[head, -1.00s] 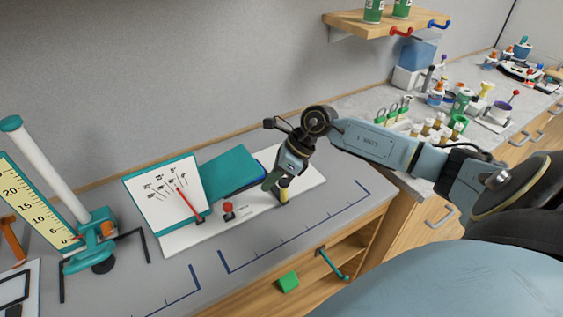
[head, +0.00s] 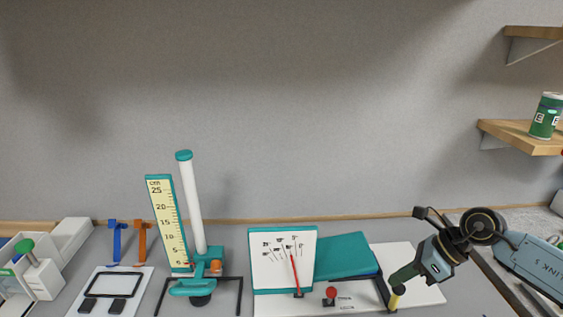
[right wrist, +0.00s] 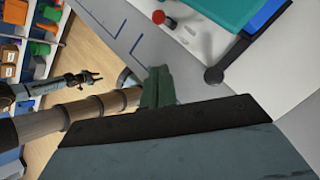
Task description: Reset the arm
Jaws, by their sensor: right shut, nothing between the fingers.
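My right gripper (head: 399,283) is shut and empty at the right end of a white-based device (head: 425,291), close to a yellow post (head: 397,298). I cannot tell whether they touch. Its green fingers show in the right wrist view (right wrist: 158,88). The device has a dial board (head: 270,265) with a red needle, a teal block (head: 343,257), and a red-topped knob (head: 331,292). A dark round knob (right wrist: 213,75) also shows in the right wrist view. A small arm end there looks like my left gripper (right wrist: 95,76); its jaws are too small to judge.
A ruled scale (head: 166,220) and a tall white tube (head: 193,205) stand left of the device. Blue (head: 116,240) and orange (head: 140,240) tools are farther left. A wooden shelf (head: 515,137) with a green can (head: 546,115) is at upper right. The wall area above the device is clear.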

